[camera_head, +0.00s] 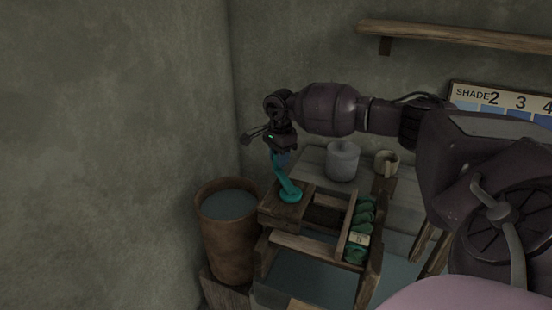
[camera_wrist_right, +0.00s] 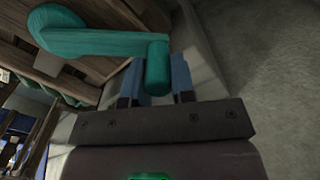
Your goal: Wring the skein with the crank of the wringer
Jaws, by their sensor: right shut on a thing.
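The teal crank (camera_head: 289,188) stands on a dark wooden block at the left end of the wooden frame, which looks like the wringer (camera_head: 290,208). My right gripper (camera_head: 280,153) reaches in from the right and is shut on the crank's upper end. In the right wrist view the round handle of the crank (camera_wrist_right: 157,70) sits between the two blue-grey fingers of the gripper (camera_wrist_right: 156,82). The crank's arm runs to the left there. Green bundles (camera_head: 361,225) that look like skeins lie at the frame's right side, one with a pale tag. My left gripper is not in view.
A brown barrel (camera_head: 229,260) with dark liquid stands at the left of the frame, near the wall. A grey jar (camera_head: 342,161) and a beige mug (camera_head: 386,163) stand behind on the boards. A wooden shelf (camera_head: 450,35) and shade chart (camera_head: 500,101) are at the back right.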

